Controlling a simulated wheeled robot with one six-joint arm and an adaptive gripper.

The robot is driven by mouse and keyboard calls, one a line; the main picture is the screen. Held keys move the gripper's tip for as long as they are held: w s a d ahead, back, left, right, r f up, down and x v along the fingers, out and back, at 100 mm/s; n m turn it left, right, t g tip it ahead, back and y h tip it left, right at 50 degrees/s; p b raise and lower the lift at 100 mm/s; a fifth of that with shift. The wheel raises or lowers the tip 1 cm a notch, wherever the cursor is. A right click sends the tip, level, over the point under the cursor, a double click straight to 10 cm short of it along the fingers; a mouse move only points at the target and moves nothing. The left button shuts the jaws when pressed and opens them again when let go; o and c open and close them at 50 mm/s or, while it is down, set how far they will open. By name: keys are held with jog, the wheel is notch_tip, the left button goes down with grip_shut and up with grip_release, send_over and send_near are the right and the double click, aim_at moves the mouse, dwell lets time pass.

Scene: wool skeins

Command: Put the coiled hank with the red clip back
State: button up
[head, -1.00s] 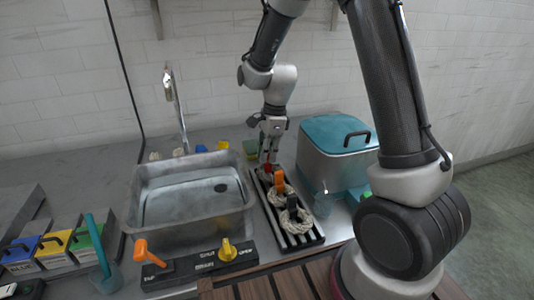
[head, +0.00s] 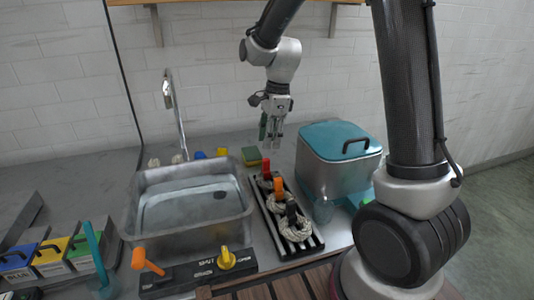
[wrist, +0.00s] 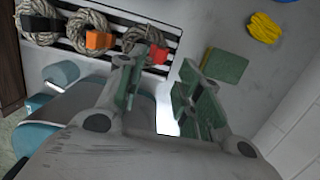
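The coiled hank with the red clip (wrist: 157,54) is a grey-white coil lying at the far end of the black-and-white slatted rack (head: 316,241). In the head view its red clip (head: 266,167) stands up behind the orange one. My gripper (head: 271,134) is above that end of the rack, apart from the hank, with nothing in it. In the wrist view its green-padded fingers (wrist: 163,88) are spread, and the left finger covers a little of the hank's edge. Hanks with an orange clip (wrist: 99,40) and a black clip (wrist: 40,22) lie on the same rack.
The sink (head: 147,230) is left of the rack. A steel box with a teal lid (head: 330,138) stands to its right. A green sponge (wrist: 228,66) and a yellow crumpled thing (wrist: 264,28) lie on the counter. The wall is behind.

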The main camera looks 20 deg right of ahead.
jog(key=s+d+r+n+t, duration=0.1)
jog(key=s+d+r+n, duration=0.3)
jog(key=s+r, duration=0.15)
jog(key=s+d+r+n+t, duration=0.1)
jog(key=s+d+r+n, duration=0.35)
jog(key=r, duration=0.25)
jog(key=s+d+r+n+t+h, duration=0.1)
jog(key=s+d+n, duration=0.1)
jog(key=s+n, duration=0.2)
jog(key=s+d+n+t, duration=0.1)
jog(key=s+d+n, duration=0.2)
jog(key=s, duration=0.8)
jog(key=shift+d+r+n+h, duration=0.2)
jog(key=shift+r+n+h, duration=0.2)
jog(key=shift+n, duration=0.85)
